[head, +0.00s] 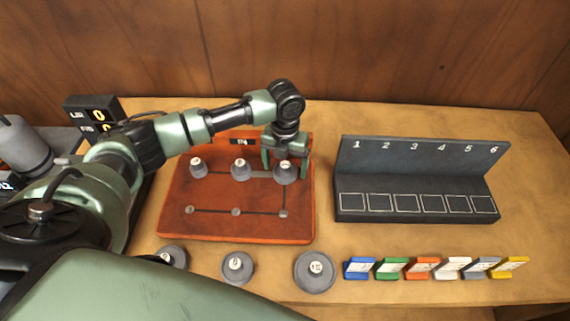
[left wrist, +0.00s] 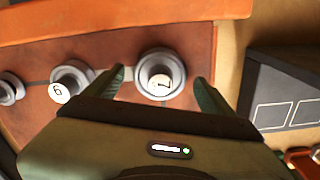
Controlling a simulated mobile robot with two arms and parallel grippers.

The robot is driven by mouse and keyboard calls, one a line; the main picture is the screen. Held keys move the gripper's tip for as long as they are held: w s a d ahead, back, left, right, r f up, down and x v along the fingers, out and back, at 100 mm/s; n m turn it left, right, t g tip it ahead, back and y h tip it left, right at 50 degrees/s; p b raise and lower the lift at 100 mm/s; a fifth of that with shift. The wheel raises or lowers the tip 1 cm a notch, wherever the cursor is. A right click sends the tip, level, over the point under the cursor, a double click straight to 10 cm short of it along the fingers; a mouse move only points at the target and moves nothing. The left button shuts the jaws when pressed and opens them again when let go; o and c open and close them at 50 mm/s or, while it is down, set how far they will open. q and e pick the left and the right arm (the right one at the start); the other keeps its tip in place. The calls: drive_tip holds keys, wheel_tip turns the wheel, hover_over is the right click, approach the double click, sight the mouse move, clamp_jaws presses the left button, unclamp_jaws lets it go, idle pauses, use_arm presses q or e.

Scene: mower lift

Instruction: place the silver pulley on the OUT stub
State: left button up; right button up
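An orange-brown board (head: 240,228) lies on the table, with several stubs joined by dark lines. Three silver-grey pulleys sit on its upper row: a left one (head: 198,168), a middle one (head: 240,170) and a right one (head: 285,175). The lower row shows three bare stubs, including a right one (head: 284,214). My left gripper (head: 284,160) is open above the right pulley. In the left wrist view its fingers stand on both sides of that pulley (left wrist: 161,76), with gaps visible. I cannot read which stub is OUT. My right gripper is not in view.
Three more grey pulleys (head: 315,271) lie along the table front. A black numbered rack (head: 420,160) stands right of the board, with several coloured tags (head: 421,268) before it. A black display (head: 93,112) stands at the back left. The table between board and rack is clear.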

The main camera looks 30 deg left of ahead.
sight(285, 166)
use_arm(q)
drive_tip(key=shift+r, duration=0.65)
wheel_tip(285, 166, up, 11)
drive_tip(key=b, duration=0.3)
drive_tip(key=shift+s+f, duration=0.1)
